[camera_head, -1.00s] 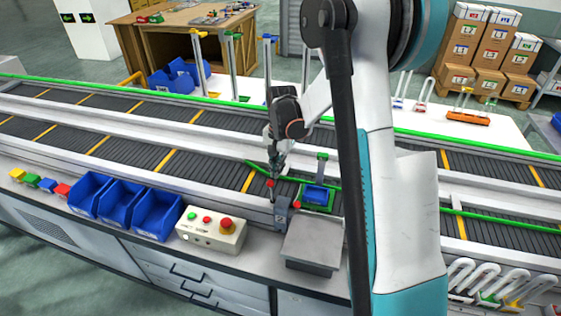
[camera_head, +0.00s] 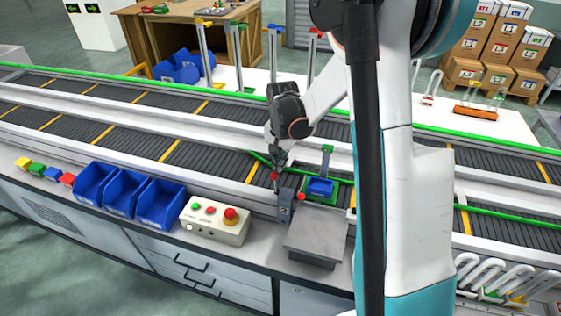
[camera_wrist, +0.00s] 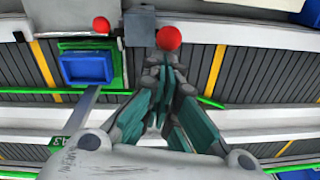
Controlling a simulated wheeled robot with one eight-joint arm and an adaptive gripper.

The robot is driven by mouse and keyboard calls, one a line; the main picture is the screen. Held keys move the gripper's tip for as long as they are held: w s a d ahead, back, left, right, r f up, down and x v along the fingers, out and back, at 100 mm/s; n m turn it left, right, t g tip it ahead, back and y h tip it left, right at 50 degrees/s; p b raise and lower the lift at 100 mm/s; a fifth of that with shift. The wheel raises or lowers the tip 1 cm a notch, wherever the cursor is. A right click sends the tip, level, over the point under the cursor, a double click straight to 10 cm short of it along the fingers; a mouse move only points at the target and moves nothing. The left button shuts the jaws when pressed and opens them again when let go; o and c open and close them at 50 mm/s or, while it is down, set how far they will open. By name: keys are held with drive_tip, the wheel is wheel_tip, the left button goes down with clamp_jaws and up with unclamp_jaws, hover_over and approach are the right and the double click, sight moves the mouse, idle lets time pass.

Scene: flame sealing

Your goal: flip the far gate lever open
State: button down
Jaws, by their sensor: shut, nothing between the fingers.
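A red lever ball (camera_head: 273,176) stands at the left of a small grey block (camera_head: 286,205) on the near rail of the conveyor. A second red ball (camera_head: 301,197) stands just right of the block. My gripper (camera_head: 278,164) points down right above the left ball, fingers together and empty. In the wrist view the teal-padded fingers (camera_wrist: 164,68) come together close to one red ball (camera_wrist: 169,38); I cannot tell if they touch it. The other ball (camera_wrist: 101,24) is farther left there. Most of the lever's stem is hidden, and which lever is the far one is unclear.
A blue tray in a green frame (camera_head: 320,188) stands right of the block. A grey plate (camera_head: 314,236) and a button box (camera_head: 216,220) stand on the near counter. Blue bins (camera_head: 160,204) are farther left. A green bar (camera_head: 262,159) runs beside the gripper.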

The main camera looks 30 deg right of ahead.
drive_tip(key=s+a+f+t+h+b, duration=0.4)
drive_tip(key=s+a+f+b, duration=0.6)
drive_tip(key=b, duration=0.4)
drive_tip(key=shift+s+a+f+h, duration=0.2)
drive_tip(key=shift+a+f+h, duration=0.05)
drive_tip(key=shift+h, duration=0.05)
idle(0.4)
drive_tip(key=shift+r, duration=0.1)
